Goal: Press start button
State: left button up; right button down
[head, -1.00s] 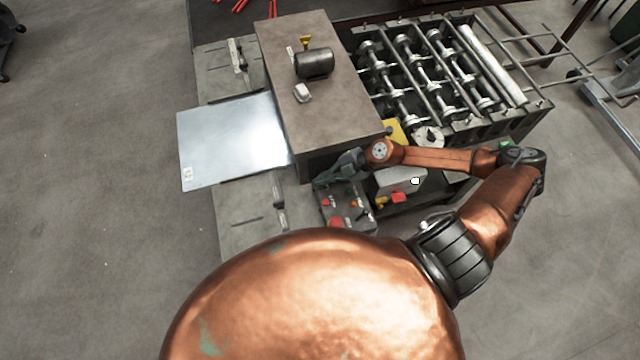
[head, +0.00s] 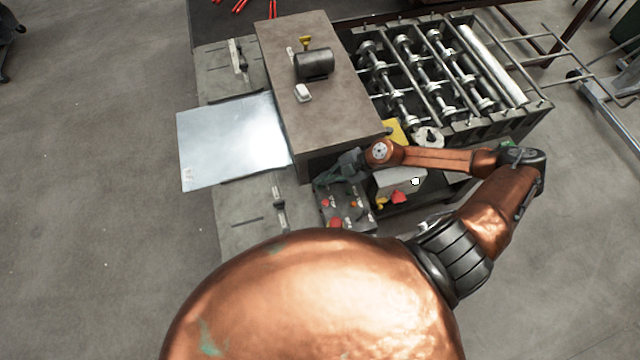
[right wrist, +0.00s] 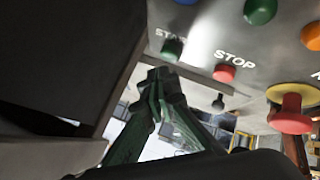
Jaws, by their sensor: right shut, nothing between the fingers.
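The start button (right wrist: 171,49) is a dark green button under a START label on the grey control panel (right wrist: 205,25) in the right wrist view. My right gripper (right wrist: 158,78) is shut and empty, with its green fingertips just below the start button in the picture. I cannot tell whether they touch it. In the head view my right gripper (head: 322,182) is at the upper edge of the control panel (head: 345,218), beside the machine housing. The start button cannot be made out there. My left gripper is not in view.
A red STOP button (right wrist: 224,73) sits close right of the start button.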

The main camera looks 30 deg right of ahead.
jog(key=shift+f, duration=0.1)
jog(key=shift+f, duration=0.35)
